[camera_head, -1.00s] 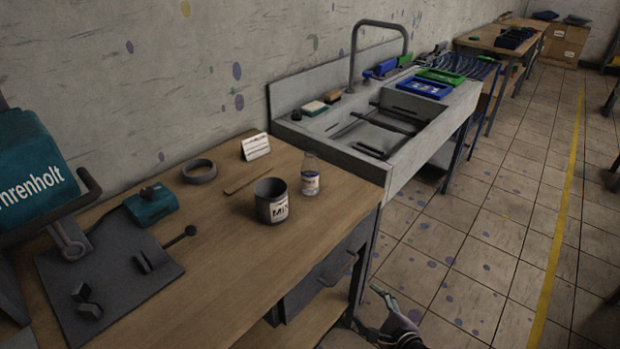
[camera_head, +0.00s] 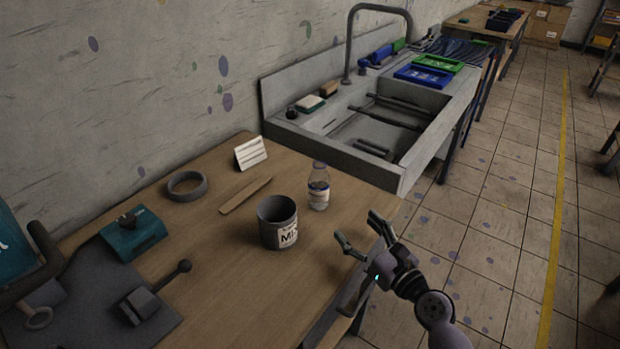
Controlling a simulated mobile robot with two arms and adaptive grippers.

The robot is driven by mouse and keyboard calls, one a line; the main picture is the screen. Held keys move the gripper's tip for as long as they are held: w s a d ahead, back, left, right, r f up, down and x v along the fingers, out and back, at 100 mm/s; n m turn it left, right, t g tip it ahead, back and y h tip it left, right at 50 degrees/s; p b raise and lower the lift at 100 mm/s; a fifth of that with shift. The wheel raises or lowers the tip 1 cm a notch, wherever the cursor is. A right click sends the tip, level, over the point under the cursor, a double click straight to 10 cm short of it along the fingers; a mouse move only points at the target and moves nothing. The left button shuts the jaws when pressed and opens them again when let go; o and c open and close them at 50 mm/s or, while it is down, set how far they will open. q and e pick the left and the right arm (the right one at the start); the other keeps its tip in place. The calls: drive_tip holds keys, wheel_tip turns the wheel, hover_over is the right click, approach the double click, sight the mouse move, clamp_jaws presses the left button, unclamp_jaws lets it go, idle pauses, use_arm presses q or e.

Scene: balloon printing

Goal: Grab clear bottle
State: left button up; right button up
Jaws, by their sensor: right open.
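The clear bottle (camera_head: 319,187), with a pale label, stands upright on the wooden table (camera_head: 200,290) near its right edge. My right gripper (camera_head: 360,236) is open and empty. In the picture it is to the right of and below the bottle, apart from it, by the table's right edge. My left gripper is not in view.
A dark mixing cup (camera_head: 277,222) stands just left of the bottle. A sink (camera_head: 385,130) adjoins the table's far end.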

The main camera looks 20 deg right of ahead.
approach(325, 192)
drive_tip(key=shift+p+x, duration=0.45)
drive_tip(key=shift+x, duration=0.6)
drive_tip(key=x, duration=0.4)
drive_tip(key=shift+w+f, duration=0.1)
drive_tip(key=shift+w, duration=0.25)
drive_tip(key=shift+w+a, duration=0.2)
drive_tip(key=shift+w, duration=0.2)
drive_tip(key=shift+w+a, duration=0.1)
drive_tip(key=shift+w, duration=0.25)
drive_tip(key=x, duration=0.4)
drive_tip(key=shift+w, duration=0.2)
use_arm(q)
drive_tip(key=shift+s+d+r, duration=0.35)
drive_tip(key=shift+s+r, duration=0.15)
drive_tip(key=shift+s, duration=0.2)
use_arm(e)
drive_tip(key=shift+s, duration=0.1)
drive_tip(key=shift+c, duration=0.6)
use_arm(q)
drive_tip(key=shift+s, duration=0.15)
use_arm(e)
drive_tip(key=c, duration=1.2)
